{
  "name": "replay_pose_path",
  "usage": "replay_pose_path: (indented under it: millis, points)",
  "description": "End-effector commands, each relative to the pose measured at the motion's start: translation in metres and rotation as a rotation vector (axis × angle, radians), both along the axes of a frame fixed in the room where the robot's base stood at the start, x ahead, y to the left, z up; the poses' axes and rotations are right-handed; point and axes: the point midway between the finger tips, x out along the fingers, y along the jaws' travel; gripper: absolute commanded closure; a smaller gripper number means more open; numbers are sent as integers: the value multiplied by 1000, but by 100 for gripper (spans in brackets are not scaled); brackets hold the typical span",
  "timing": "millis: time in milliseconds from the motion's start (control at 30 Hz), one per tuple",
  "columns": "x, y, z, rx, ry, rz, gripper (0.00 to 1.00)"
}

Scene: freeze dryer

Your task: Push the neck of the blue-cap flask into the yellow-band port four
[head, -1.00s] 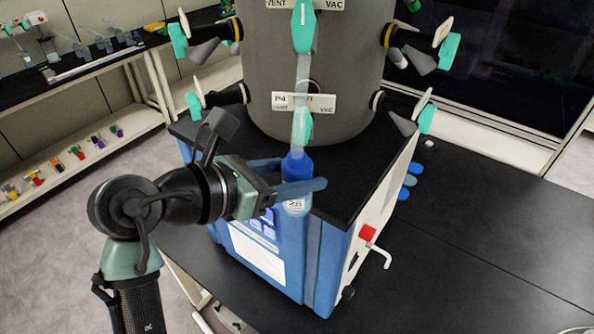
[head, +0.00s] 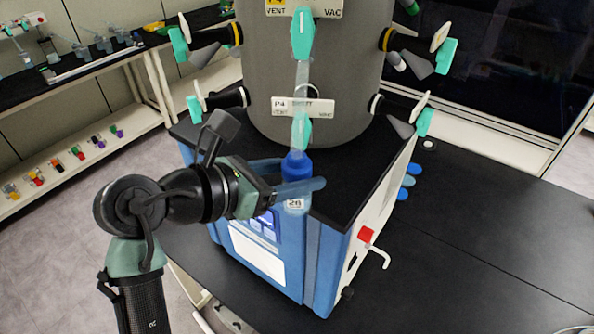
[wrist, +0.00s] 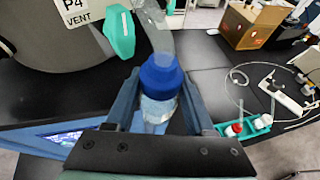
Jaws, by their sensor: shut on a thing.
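My gripper (head: 297,188) is shut on the blue-cap flask (head: 295,204), which carries a small label reading 26. The flask is upright in front of the grey drum, and its blue cap shows between the fingers in the wrist view (wrist: 160,76). Right above the cap is the pale spout of the lower middle port (head: 299,152), with a teal handle and a white P4 label (head: 303,106). I cannot tell whether cap and spout touch. Higher up, the upper middle port has a teal handle (head: 302,33) and a yellow-marked label (head: 275,6), cut off at the top.
The grey drum (head: 290,75) stands on a blue-and-white machine with a black top (head: 340,185). Side valves (head: 425,50) with teal handles stick out on both sides, yellow-banded above and white-banded below. A red knob (head: 366,233) is on the machine's right side. The black bench at right is mostly clear.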

Motion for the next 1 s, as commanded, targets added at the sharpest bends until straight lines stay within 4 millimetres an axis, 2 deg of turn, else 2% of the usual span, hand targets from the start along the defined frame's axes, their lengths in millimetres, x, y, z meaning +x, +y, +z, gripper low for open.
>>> replay_pose_path:
  millis: [67,100,267,533,667,767,1000]
  points:
    - [2,2,5,-1,-12,7,100]
    - [2,2,4,0,-11,7,39]
    - [2,1,3,0,-8,5,11]
    - [1,1,1,0,-3,2,11]
    - [-3,7,3,-1,-4,4,11]
    - [-12,17,7,1,-5,6,11]
    - [-42,56,27,2,-8,8,11]
